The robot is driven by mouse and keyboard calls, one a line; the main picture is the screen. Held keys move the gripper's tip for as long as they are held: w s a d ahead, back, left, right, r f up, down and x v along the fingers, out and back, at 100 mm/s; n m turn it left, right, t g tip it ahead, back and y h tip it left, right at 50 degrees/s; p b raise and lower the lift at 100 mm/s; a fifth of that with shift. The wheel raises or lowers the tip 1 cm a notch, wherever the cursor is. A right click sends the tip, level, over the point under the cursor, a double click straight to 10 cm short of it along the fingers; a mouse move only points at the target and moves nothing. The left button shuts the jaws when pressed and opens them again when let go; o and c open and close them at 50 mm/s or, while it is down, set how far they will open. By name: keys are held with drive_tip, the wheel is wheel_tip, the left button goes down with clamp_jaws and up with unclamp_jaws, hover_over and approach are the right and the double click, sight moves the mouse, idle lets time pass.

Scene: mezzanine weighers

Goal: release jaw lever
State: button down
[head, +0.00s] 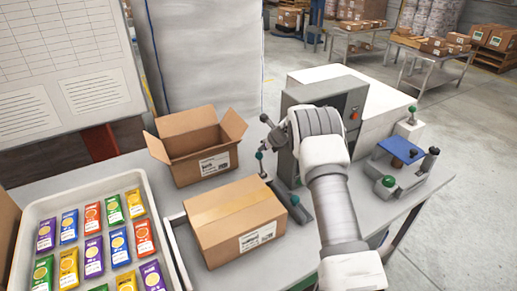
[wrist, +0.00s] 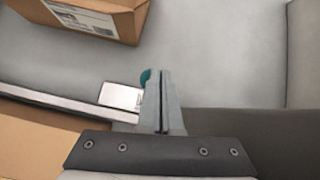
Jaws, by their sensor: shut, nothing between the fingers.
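A lever with a small teal knob (head: 259,155) stands on the table between the two cardboard boxes and the grey machine. A second green knob (head: 294,200) sits at the near end of the dark bar there. I cannot tell which of these is the jaw lever. In the wrist view my gripper (wrist: 162,75) is shut and empty. A teal knob (wrist: 145,77) shows at the left side of its fingers, partly hidden by them. I cannot tell whether they touch. In the head view my arm hides most of the gripper.
An open cardboard box (head: 205,137) and a closed box (head: 232,222) stand left of the lever. The grey machine (head: 352,103) stands close on the right. A blue-plated device (head: 400,148) with knobs is further right. A tray (head: 165,245) of colourful packets lies left.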

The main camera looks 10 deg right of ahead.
drive_tip(key=w+r, duration=0.3)
drive_tip(key=r, duration=0.7)
drive_tip(key=shift+a+r+b, duration=0.15)
drive_tip(key=shift+a+b, duration=0.2)
drive_tip(key=shift+a, duration=0.1)
drive_tip(key=s+d+r+n, duration=0.2)
drive_tip(key=s+r+n, duration=0.5)
drive_tip(key=s+r, duration=0.5)
drive_tip(key=s+r+n, duration=0.7)
drive_tip(key=s+r, duration=0.3)
drive_tip(key=s, duration=0.3)
drive_tip(key=s+f+n+h, duration=0.1)
drive_tip(key=s+n, duration=0.6)
drive_tip(key=s, duration=0.9)
drive_tip(key=s+d+f+n+g+h+b, duration=0.1)
drive_tip(key=s+f+n, duration=0.3)
drive_tip(key=s+n, duration=0.4)
drive_tip(key=s+h, duration=0.1)
drive_tip(key=s, duration=0.6)
drive_tip(key=shift+s+d+f+g+h+b, duration=0.15)
drive_tip(key=shift+s+g+h+b, duration=0.15)
drive_tip(key=shift+s, duration=0.1)
